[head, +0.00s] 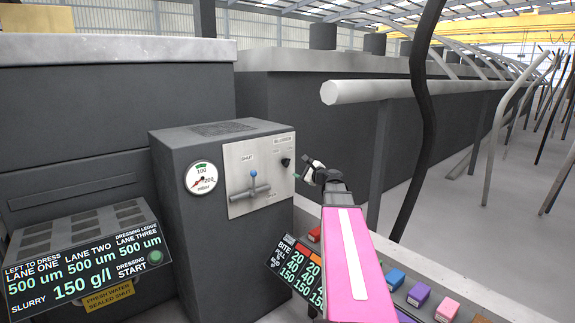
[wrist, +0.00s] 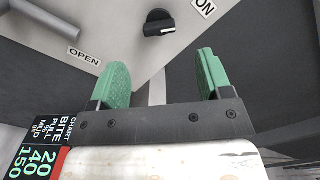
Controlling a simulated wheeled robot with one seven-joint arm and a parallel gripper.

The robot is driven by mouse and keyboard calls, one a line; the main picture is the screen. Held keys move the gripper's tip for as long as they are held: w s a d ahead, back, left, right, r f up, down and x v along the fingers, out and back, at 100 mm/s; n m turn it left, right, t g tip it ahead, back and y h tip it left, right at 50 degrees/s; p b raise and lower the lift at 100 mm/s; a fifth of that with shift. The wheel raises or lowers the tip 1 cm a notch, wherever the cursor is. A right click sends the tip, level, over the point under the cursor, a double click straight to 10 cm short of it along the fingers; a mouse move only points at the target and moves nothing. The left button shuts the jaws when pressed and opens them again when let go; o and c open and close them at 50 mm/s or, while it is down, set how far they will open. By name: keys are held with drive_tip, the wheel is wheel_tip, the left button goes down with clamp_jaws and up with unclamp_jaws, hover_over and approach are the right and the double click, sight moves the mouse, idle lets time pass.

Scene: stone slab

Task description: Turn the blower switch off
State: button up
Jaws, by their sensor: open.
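The blower switch (head: 285,162) is a small black knob at the upper right of a light metal panel on a grey cabinet, below a BLOWER label. In the wrist view the knob (wrist: 158,22) has a white line on its handle, which extends right toward the ON label (wrist: 203,6). My gripper (head: 308,174) is just right of the panel in the head view. Its green fingers (wrist: 162,75) are open and empty in the wrist view, with the knob ahead of and apart from them. The OFF marking is not readable.
A lever with a blue knob (head: 254,176) is left of the switch on the same panel. A round gauge (head: 201,177) is on the cabinet (head: 180,235). A pale rail (head: 370,90) and a dark upright pole (head: 419,110) are to the right.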

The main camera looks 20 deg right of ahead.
sight(289, 164)
drive_tip(key=x, duration=0.9)
drive_tip(key=shift+w+a, duration=0.15)
drive_tip(key=shift+w, duration=0.15)
drive_tip(key=shift+c, duration=0.3)
drive_tip(key=c, duration=0.9)
